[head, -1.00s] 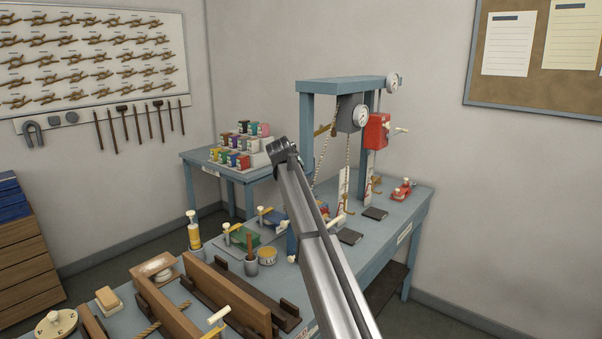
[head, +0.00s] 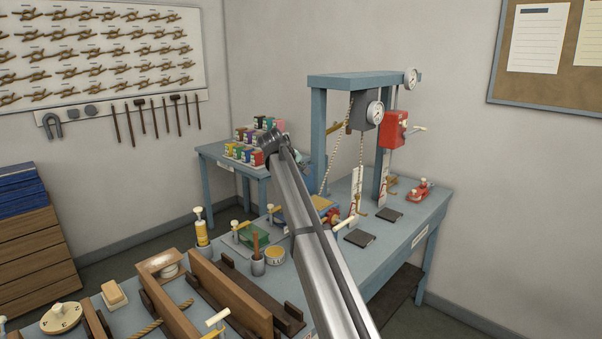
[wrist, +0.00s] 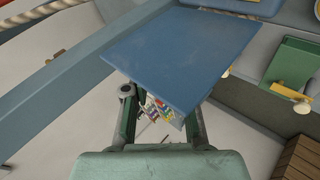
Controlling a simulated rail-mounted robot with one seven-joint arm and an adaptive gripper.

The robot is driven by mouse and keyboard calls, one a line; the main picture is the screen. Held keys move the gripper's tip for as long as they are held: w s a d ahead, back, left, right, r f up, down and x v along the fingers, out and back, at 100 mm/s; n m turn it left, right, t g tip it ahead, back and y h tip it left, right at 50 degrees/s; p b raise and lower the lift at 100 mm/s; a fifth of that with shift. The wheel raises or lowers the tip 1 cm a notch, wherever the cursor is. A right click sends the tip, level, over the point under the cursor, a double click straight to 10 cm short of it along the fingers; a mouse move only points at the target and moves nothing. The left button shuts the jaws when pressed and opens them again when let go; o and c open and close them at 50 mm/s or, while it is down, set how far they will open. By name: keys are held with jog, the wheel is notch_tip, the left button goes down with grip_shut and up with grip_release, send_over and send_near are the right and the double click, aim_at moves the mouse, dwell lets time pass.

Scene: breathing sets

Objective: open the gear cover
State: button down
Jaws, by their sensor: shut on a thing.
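The gear cover (wrist: 185,55) appears to be the flat blue panel that fills the middle of the wrist view. My gripper (wrist: 160,100) is shut on it near its lower edge; the panel hides the fingertips. In the head view a small blue box (head: 319,203) with yellow and red parts shows at the bench, partly behind my arm. I cannot tell how far the cover is tilted from the box.
Near the box stand a green box with a yellow handle (head: 255,233) and a yellow tin (head: 275,255). A blue frame with gauges (head: 352,80) rises behind to the right. Wooden rails (head: 235,295) fill the front left.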

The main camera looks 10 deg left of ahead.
jog(key=shift+a, duration=0.2)
jog(key=c, duration=1.3)
grip_release()
jog(key=o, duration=0.4)
jog(key=shift+w+a+f, duration=0.1)
jog(key=shift+a+f, duration=0.05)
jog(key=shift+f, duration=0.05)
jog(key=shift+c, duration=0.2)
jog(key=v, duration=1.2)
jog(key=shift+r, duration=0.2)
